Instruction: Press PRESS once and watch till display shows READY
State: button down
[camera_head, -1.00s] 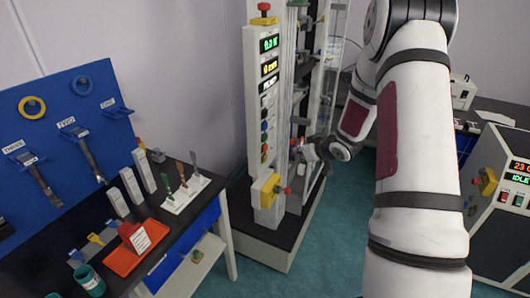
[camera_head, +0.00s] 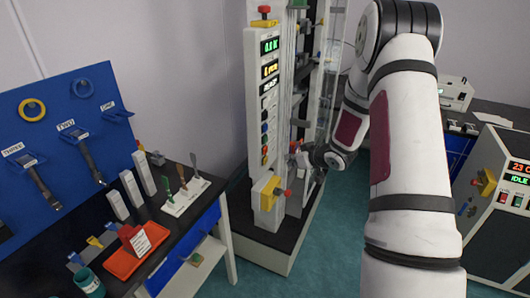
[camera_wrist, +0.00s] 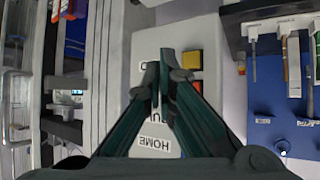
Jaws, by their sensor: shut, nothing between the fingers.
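A tall white test machine (camera_head: 255,130) stands in the middle of the head view. Its front panel carries a green-lit display (camera_head: 269,46), a yellow-lit display (camera_head: 270,68) and a white-lit display (camera_head: 269,88) whose small text is blurred. A column of coloured buttons (camera_head: 265,138) runs below them. My gripper (camera_head: 296,158) is beside this machine, partly hidden by my wrist. In the wrist view my gripper (camera_wrist: 162,80) is shut and empty over a pale panel, near a yellow button (camera_wrist: 192,59) and a red button (camera_wrist: 197,86). HOME is readable there; no PRESS label is. Contact is not visible.
A second machine (camera_head: 505,165) at the right shows red digits and green IDLE. A dark bench (camera_head: 165,222) with a red tray (camera_head: 133,262) and a blue tool board (camera_head: 50,135) stand at left. Green floor is free between bench and machine.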

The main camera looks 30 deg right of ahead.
aim_at(265, 150)
jog(key=shift+w+a+b, duration=0.4)
jog(key=shift+w+a, duration=0.45)
jog(key=shift+w, duration=0.25)
jog(key=shift+w+a+b, duration=0.35)
jog(key=shift+w+a, duration=0.5)
jog(key=shift+w, duration=0.25)
jog(key=shift+w+a, duration=0.1)
jog(key=shift+w+a, duration=0.15)
jog(key=shift+w, duration=0.1)
